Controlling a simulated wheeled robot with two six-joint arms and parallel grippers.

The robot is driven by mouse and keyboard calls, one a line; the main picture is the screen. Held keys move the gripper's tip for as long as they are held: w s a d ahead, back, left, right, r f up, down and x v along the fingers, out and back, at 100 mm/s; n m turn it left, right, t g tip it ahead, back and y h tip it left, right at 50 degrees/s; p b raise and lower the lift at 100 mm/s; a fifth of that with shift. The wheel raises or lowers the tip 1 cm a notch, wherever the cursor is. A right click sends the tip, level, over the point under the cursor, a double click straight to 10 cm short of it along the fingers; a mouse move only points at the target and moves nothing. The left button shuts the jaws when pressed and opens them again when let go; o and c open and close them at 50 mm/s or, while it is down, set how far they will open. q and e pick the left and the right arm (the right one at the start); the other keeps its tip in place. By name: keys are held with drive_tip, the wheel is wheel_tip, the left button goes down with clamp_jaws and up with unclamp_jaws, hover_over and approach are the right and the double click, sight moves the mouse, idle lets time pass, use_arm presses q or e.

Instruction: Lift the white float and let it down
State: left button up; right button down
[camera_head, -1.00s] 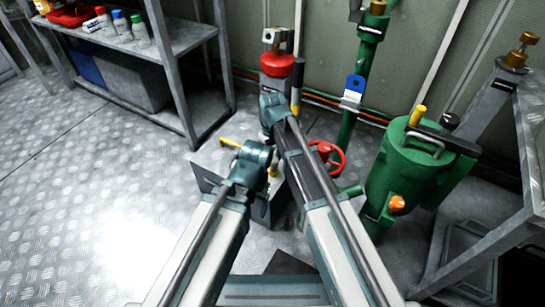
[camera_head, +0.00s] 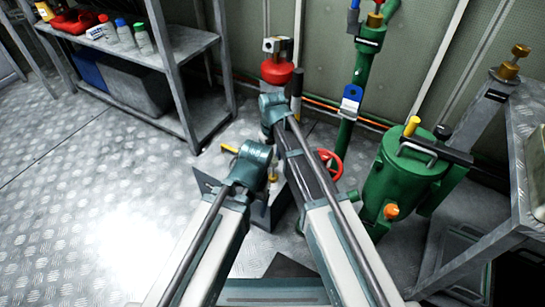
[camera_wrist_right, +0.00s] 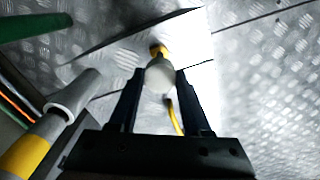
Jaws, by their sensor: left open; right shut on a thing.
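The white float (camera_wrist_right: 160,78) is a round white ball in the right wrist view. It sits between the two black fingers of my right gripper (camera_wrist_right: 158,84), which is shut on it. A yellow piece (camera_wrist_right: 158,50) shows just beyond the ball, and a thin yellow rod (camera_wrist_right: 174,116) shows below it between the fingers. In the head view my arms hide the float and my right gripper. I cannot make out my left gripper there; only its arm shows, coming in from the lower left.
Grey plates (camera_head: 262,212) stand by my arms. A red handwheel (camera_head: 329,165) and a green tank (camera_head: 400,180) are to the right, a metal bench (camera_head: 520,165) beyond. A grey shelf (camera_head: 182,42) stands at upper left. The chequered floor (camera_head: 95,195) at left is clear.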

wheel_tip(320, 180, up, 4)
drive_tip(key=p, duration=0.3)
drive_tip(key=shift+r, duration=0.1)
use_arm(q)
wheel_tip(320, 180, up, 4)
drive_tip(key=shift+r, duration=0.1)
use_arm(e)
drive_tip(key=shift+c, duration=1.7)
unclamp_jaws()
use_arm(q)
wheel_tip(320, 180, up, 14)
drive_tip(key=p, duration=1.3)
drive_tip(key=shift+p, duration=0.3)
use_arm(e)
wheel_tip(320, 180, up, 14)
use_arm(q)
drive_tip(key=shift+a+f, duration=0.1)
drive_tip(key=shift+f, duration=0.1)
use_arm(e)
drive_tip(key=shift+f, duration=0.2)
